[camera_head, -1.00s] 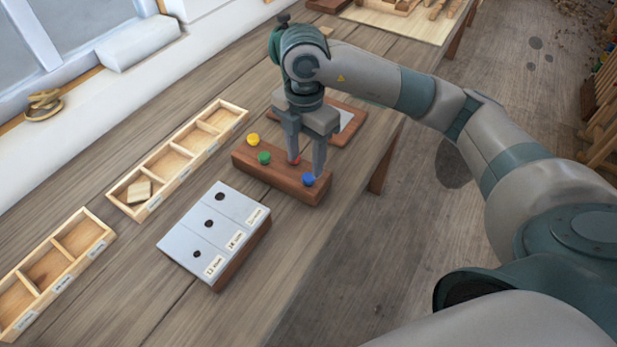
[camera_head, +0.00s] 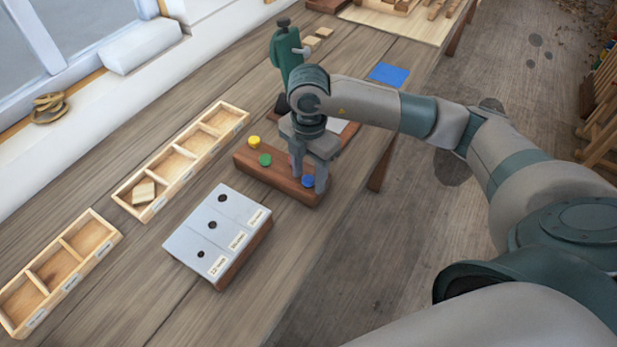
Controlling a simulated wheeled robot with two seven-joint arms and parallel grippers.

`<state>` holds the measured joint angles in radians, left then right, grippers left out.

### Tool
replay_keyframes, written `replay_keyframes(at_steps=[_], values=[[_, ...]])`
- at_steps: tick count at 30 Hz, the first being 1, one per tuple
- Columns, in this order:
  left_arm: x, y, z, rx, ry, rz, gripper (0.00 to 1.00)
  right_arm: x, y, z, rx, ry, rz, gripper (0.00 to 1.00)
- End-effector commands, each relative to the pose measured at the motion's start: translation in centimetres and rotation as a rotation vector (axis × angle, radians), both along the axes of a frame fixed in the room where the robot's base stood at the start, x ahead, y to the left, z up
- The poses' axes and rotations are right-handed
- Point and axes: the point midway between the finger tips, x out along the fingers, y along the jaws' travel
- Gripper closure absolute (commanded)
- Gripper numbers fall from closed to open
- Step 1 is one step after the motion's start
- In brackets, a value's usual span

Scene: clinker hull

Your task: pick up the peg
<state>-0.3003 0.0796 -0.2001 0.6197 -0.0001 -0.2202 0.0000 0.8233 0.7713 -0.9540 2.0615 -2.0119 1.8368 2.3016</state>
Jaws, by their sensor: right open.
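A dark wooden block (camera_head: 283,181) on the bench holds a row of coloured pegs. They are a yellow peg (camera_head: 254,142), a green peg (camera_head: 265,160) and a blue peg (camera_head: 308,181) near the block's right end. A reddish peg is mostly hidden behind a finger of my right gripper (camera_head: 308,182). My right gripper points down over the right end of the block and is open. Its fingers appear on either side of the blue peg; I cannot tell whether they touch it. My left gripper is not in view.
A grey-topped gauge block (camera_head: 219,228) with several holes stands in front. Divided wooden trays (camera_head: 67,268) lie along the left, one holding a small wooden piece (camera_head: 144,192).

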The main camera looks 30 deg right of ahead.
Motion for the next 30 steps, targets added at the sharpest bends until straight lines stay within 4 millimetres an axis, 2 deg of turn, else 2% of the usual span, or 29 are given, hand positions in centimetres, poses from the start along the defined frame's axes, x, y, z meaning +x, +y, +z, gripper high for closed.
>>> replay_keyframes(at_steps=[4, 16, 17, 21, 22, 30], values=[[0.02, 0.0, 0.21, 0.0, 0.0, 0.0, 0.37, -0.02, -0.01, -0.57, 0.0, 0.0, 0.0, 0.54], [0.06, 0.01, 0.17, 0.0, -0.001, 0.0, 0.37, 0.0, -0.01, -0.55, 0.0, 0.0, 0.0, 0.54], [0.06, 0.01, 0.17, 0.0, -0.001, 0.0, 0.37, 0.0, -0.01, -0.54, 0.0, 0.0, 0.0, 0.59], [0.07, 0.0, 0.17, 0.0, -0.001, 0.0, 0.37, 0.0, -0.01, -0.54, 0.0, 0.0, 0.0, 0.93], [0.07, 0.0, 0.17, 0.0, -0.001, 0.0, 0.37, 0.0, -0.01, -0.54, 0.0, 0.0, 0.0, 0.98], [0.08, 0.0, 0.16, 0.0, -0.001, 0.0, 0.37, 0.0, -0.01, -0.52, 0.0, 0.0, 0.0, 0.98]])
